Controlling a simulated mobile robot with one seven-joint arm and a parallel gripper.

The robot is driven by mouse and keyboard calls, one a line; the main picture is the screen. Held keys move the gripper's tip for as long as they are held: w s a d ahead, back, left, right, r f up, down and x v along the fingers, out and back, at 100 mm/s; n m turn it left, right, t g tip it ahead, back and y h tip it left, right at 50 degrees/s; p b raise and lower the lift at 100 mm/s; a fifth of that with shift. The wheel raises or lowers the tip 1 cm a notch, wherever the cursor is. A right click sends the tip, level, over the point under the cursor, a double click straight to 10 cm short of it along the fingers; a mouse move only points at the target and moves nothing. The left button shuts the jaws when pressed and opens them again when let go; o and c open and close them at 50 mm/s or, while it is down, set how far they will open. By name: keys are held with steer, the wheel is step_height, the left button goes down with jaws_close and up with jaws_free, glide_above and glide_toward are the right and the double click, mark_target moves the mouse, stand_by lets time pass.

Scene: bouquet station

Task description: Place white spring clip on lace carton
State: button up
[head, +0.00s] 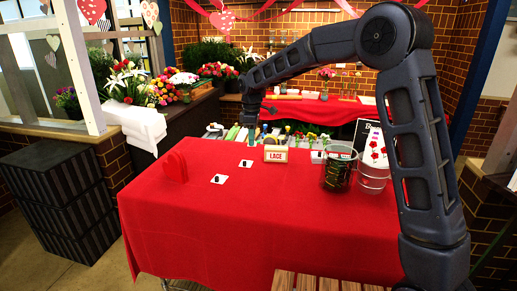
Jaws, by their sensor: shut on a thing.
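The lace carton (276,154) is a small box with a pale front label reading LACE, standing upright near the back edge of the red table. My gripper (251,140) hangs down from the arm over the back of the table, a little left of the carton and apart from it. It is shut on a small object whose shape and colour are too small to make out. I cannot make out a white spring clip for certain.
The red-covered table (240,225) is clear in front. A red heart-shaped piece (175,167) stands at left.

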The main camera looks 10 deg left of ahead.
steer(key=w+d+r, duration=0.1)
steer(key=w+r, duration=0.3)
steer(key=w, duration=1.1)
step_height(320, 180, up, 3)
steer(key=m, duration=0.1)
glide_above(276, 147)
step_height(276, 147, down, 20)
steer(key=shift+s+d+r, duration=0.15)
steer(key=o, duration=0.9)
steer(key=shift+o, duration=0.3)
